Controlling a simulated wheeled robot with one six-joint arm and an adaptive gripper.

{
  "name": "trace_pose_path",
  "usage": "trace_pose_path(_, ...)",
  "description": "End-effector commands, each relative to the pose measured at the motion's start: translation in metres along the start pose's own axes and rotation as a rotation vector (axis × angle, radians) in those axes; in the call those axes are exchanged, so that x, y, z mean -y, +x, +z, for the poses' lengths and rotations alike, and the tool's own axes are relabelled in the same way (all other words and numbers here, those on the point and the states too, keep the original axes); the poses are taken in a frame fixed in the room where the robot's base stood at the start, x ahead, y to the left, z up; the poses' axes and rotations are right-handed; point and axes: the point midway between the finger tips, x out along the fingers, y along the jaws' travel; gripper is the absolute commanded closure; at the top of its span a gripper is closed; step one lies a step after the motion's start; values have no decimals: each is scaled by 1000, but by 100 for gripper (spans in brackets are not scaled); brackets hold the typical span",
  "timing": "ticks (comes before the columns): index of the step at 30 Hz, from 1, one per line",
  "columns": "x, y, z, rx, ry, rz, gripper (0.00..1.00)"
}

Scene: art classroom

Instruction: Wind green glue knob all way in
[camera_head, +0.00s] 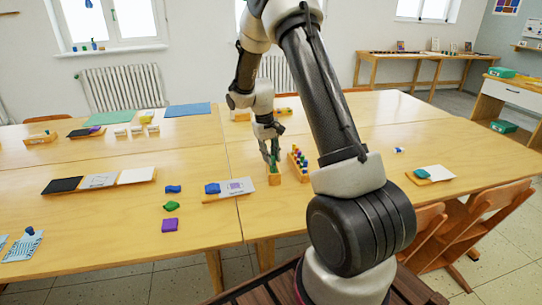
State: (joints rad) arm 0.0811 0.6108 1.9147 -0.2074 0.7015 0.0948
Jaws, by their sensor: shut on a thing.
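My gripper (272,158) points down over a small wooden block (274,180) near the front edge of the table, left of my arm. It is shut on a small green thing (273,166) at the top of this block, which looks like the green glue knob. The fingers hide much of it, and it is too small to tell how far in it is wound.
A wooden rack (303,176) of several coloured sticks stands close on the right. A tray with a blue piece and a card (240,187) lies to the left. Green (171,206) and purple (169,225) pieces lie farther left.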

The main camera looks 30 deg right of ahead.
Motion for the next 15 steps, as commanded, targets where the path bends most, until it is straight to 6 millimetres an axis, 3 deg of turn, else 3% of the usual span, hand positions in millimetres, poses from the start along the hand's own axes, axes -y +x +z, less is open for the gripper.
trace_pose_path(15, 0, 0, 0, -1, -343, 11, 100)
